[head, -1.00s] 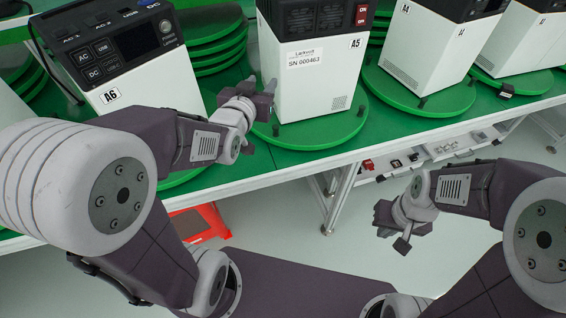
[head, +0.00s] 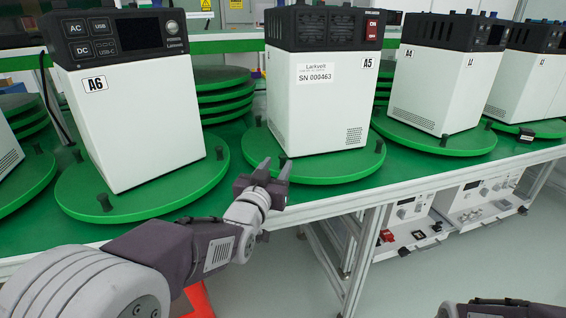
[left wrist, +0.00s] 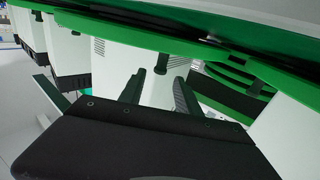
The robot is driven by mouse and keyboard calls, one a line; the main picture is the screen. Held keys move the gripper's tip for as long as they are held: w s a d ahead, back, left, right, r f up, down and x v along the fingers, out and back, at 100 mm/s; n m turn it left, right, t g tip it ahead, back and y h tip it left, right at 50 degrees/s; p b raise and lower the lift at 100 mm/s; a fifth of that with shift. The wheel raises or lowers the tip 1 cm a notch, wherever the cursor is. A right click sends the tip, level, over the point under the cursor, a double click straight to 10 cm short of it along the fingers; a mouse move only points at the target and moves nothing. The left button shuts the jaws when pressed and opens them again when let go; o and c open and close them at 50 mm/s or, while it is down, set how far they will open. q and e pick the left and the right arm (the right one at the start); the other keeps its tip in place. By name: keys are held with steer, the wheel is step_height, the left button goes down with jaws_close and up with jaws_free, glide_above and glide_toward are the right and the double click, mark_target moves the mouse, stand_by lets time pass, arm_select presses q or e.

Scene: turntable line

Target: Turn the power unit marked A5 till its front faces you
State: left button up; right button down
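The power unit marked A5 (head: 318,110) is a white box with a dark top. It stands on a green turntable (head: 340,174) with dark posts at its rim. The side toward me shows grilles, red switches, a serial label and a vent, but no screen or control panel. My left gripper (head: 274,172) is open at the turntable's near left rim, by a dark post (head: 283,157). In the left wrist view the gripper (left wrist: 158,98) has its fingers apart, with a dark post (left wrist: 162,60) showing between them; contact cannot be told. My right gripper is out of view.
The A6 unit (head: 138,125) stands on its own turntable (head: 85,205) at left, its screen panel showing. The A4 unit (head: 435,88) is at right on another turntable (head: 440,142). Stacked green discs (head: 222,95) lie behind. Equipment (head: 410,235) sits under the bench.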

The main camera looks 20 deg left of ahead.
mark_target(282, 159)
arm_select(q)
steer(key=w+b, duration=0.1)
steer(key=w, duration=0.5)
jaws_close()
steer(key=shift+f, duration=0.1)
stand_by(1.1)
